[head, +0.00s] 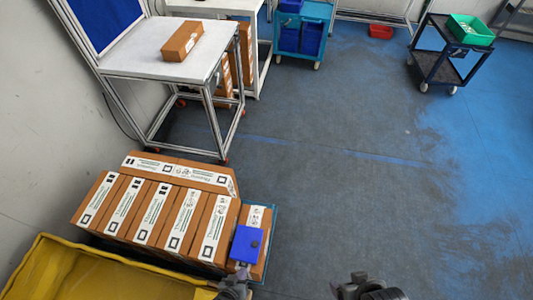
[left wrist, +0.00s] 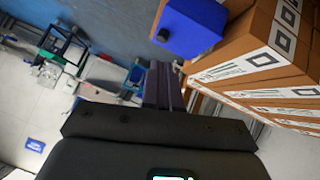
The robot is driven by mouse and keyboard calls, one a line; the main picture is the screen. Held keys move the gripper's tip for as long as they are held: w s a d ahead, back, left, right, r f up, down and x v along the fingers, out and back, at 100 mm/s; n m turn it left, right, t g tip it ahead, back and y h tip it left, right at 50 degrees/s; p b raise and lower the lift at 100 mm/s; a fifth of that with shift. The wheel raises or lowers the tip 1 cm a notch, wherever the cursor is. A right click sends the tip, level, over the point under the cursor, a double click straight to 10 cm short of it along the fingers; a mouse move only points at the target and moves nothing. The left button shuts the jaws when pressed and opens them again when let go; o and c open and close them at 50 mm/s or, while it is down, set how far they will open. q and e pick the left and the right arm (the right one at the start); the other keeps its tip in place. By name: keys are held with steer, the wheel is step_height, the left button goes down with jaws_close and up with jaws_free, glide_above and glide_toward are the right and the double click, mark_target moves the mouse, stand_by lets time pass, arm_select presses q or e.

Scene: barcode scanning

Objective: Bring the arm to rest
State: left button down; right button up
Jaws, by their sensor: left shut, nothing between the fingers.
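My left gripper (head: 242,270) is at the bottom edge of the head view, just in front of a blue block-like object (head: 247,244) with a dark knob. In the left wrist view, my left gripper's fingers (left wrist: 163,75) are together and empty. The blue object (left wrist: 190,28) also shows there, resting on a brown carton and apart from the fingers. My right gripper (head: 365,287) shows only partly at the bottom edge of the head view, and its jaws cannot be made out.
Several brown cartons (head: 151,210) with white labels stand in a row left of my left gripper, one lying across them. A yellow bin (head: 50,262) is at the lower left. A white table (head: 150,62) holds one carton (head: 183,40).

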arm_select(q)
steer(key=s+a+r+m+g+y, duration=0.1)
steer(key=a+r, duration=0.5)
steer(key=r, duration=0.7)
steer(key=a+r+g+y, duration=0.1)
steer(key=a+r, duration=0.4)
steer(key=r, duration=0.8)
steer(key=s+r+g+p, duration=0.1)
steer(key=s+r+p, duration=0.1)
steer(key=r+p, duration=0.5)
steer(key=s+a+r+m+g+y+p, duration=0.1)
steer(key=s+r+g+p, duration=0.1)
steer(key=r+p, duration=0.5)
steer(key=v, duration=0.3)
steer(key=shift+w+p, duration=0.2)
steer(key=shift+p, duration=0.15)
